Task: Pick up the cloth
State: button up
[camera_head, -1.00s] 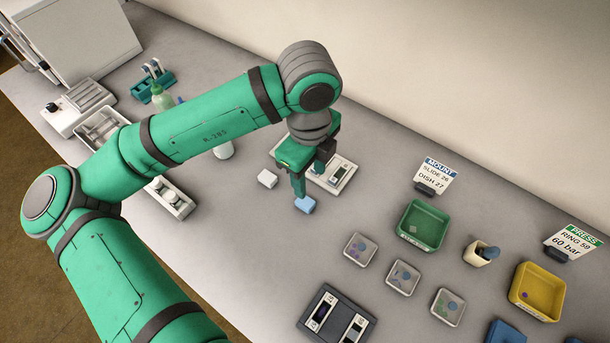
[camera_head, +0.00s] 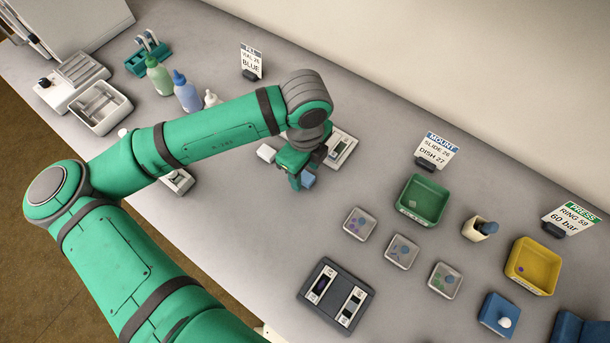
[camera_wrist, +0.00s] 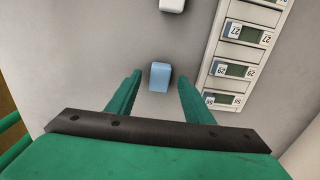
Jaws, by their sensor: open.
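The cloth looks like a small light-blue block (camera_wrist: 160,76) lying on the grey bench. In the wrist view it sits between and just beyond the tips of my gripper (camera_wrist: 158,82), whose two green fingers are apart with nothing held. In the head view the blue cloth (camera_head: 308,180) shows only in part beside my gripper (camera_head: 296,182), which hides the rest of it. My gripper is low over the bench there. I cannot tell whether the fingers touch the cloth.
A white slide tray (camera_wrist: 238,50) with labelled slots stands close to the right of the cloth. A small white block (camera_wrist: 172,4) lies beyond it. Three small dishes (camera_head: 402,251), a green bin (camera_head: 423,199) and a dark slide holder (camera_head: 335,297) are farther right. Bench around the cloth's left is clear.

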jog(key=shift+f, duration=0.4)
jog(key=shift+c, duration=0.4)
jog(key=c, duration=1)
jog(key=shift+c, duration=0.2)
jog(key=shift+r, duration=0.1)
